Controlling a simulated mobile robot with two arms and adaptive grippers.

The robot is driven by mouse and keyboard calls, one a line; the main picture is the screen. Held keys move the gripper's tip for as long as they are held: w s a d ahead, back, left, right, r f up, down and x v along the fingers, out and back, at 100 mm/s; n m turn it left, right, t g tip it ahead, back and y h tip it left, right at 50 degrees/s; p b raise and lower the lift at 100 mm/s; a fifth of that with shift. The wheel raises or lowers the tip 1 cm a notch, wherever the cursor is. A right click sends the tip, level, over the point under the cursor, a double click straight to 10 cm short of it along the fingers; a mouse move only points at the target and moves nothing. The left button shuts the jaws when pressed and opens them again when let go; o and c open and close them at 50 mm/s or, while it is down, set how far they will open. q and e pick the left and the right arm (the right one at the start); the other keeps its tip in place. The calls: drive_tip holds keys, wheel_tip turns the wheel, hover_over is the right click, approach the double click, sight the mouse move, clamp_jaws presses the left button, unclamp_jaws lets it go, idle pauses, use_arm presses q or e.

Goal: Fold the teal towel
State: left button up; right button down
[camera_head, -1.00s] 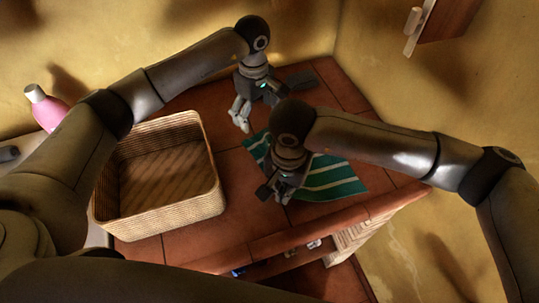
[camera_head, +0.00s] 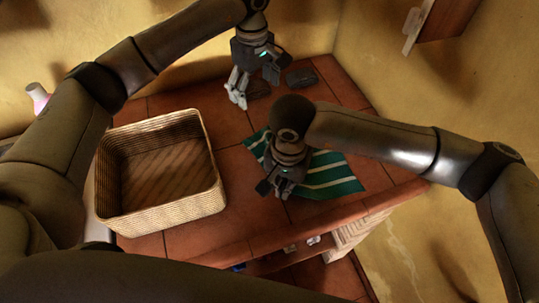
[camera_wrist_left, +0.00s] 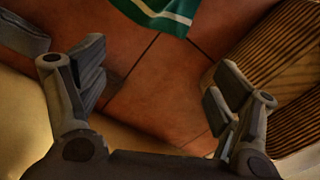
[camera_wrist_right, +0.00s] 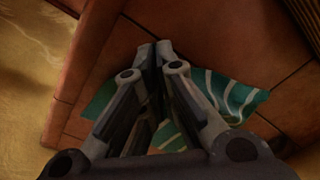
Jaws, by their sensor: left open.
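The teal towel (camera_head: 330,178) with pale stripes lies on the tiled counter, partly hidden under my right arm and gripper. Its edge shows at the top of the left wrist view (camera_wrist_left: 160,12). My left gripper (camera_head: 254,88) is open and empty above the back of the counter, apart from the towel.
A woven basket (camera_head: 168,219) stands left of the towel, with bare tiles between. A pink bottle (camera_head: 38,98) shows at the left. Dark flat shapes (camera_head: 301,78) lie behind my left gripper, unclear. Walls bound the back and right; a wooden wall piece (camera_head: 447,20) hangs top right.

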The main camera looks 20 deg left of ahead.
use_arm(q)
wheel_tip(320, 180, up, 2)
drive_tip(key=shift+r, duration=0.1)
use_arm(e)
drive_tip(key=c, duration=1.6)
unclamp_jaws()
drive_tip(key=shift+c, duration=0.2)
drive_tip(key=o, duration=1.3)
drive_tip(key=shift+r, duration=0.1)
use_arm(q)
drive_tip(key=shift+r+p, duration=0.75)
drive_tip(key=shift+p, duration=0.1)
use_arm(e)
drive_tip(key=shift+r, duration=2.65)
